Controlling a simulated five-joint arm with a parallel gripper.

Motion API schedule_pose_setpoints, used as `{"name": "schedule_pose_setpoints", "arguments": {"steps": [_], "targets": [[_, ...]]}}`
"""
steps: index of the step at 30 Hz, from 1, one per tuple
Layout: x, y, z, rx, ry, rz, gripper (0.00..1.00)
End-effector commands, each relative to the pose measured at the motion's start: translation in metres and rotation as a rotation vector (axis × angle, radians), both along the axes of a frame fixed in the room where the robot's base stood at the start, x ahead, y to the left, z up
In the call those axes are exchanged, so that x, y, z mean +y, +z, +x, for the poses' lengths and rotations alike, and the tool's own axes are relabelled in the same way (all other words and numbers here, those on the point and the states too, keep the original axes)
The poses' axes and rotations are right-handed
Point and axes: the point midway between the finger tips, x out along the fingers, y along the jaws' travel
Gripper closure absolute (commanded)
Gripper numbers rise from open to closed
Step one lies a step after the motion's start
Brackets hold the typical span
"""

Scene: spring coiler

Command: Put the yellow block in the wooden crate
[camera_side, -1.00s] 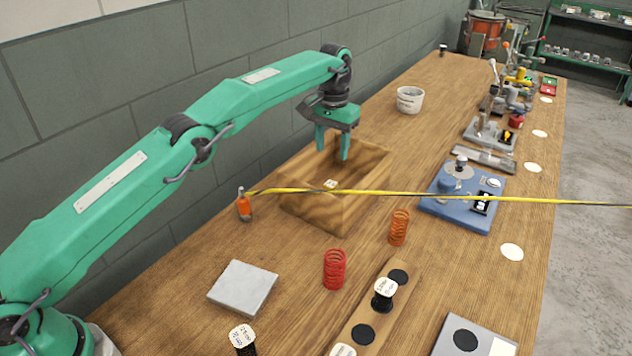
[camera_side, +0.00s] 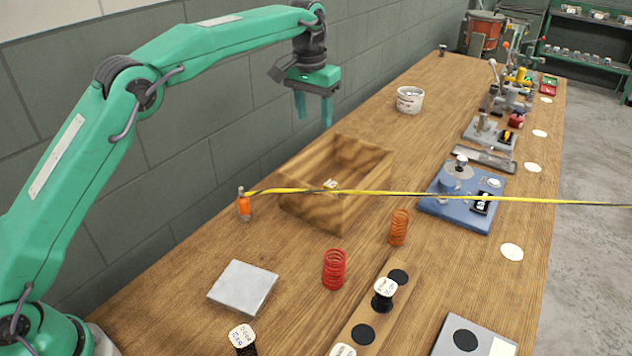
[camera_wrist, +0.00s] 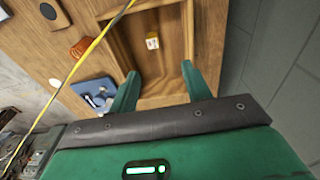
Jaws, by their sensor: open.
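The wooden crate (camera_side: 318,212) stands on the bench beside the grey wall; its wall also shows in the wrist view (camera_wrist: 188,35). A small block with yellow sides and a pale, marked top (camera_wrist: 152,43), which I take for the yellow block, lies inside the crate. In the side view the block (camera_side: 330,183) shows just above the near rim, partly hidden. My gripper (camera_side: 314,121) is raised above the crate, toward its wall side. In the wrist view my gripper's fingers (camera_wrist: 159,68) are apart with nothing between them, clear of the block.
A yellow-black strip (camera_side: 450,197) stretches across the side view in front of the crate. A blue machine (camera_side: 462,200) is right, a white tub (camera_side: 410,100) behind.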

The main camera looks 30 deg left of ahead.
Motion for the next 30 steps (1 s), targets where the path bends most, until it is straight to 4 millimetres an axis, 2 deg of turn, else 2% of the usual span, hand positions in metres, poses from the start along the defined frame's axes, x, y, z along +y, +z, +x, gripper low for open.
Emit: {"name": "schedule_pose_setpoints", "arguments": {"steps": [1,6,15,24,30], "targets": [[0.004,0.012,-0.008,-0.013,0.001,-0.001,0.52],[0.015,0.040,-0.033,-0.048,0.000,-0.005,0.52],[0.034,0.077,-0.089,-0.113,0.002,-0.008,0.52],[0.052,0.097,-0.155,-0.178,0.002,-0.008,0.52],[0.062,0.098,-0.202,-0.220,0.001,-0.007,0.52]]}}
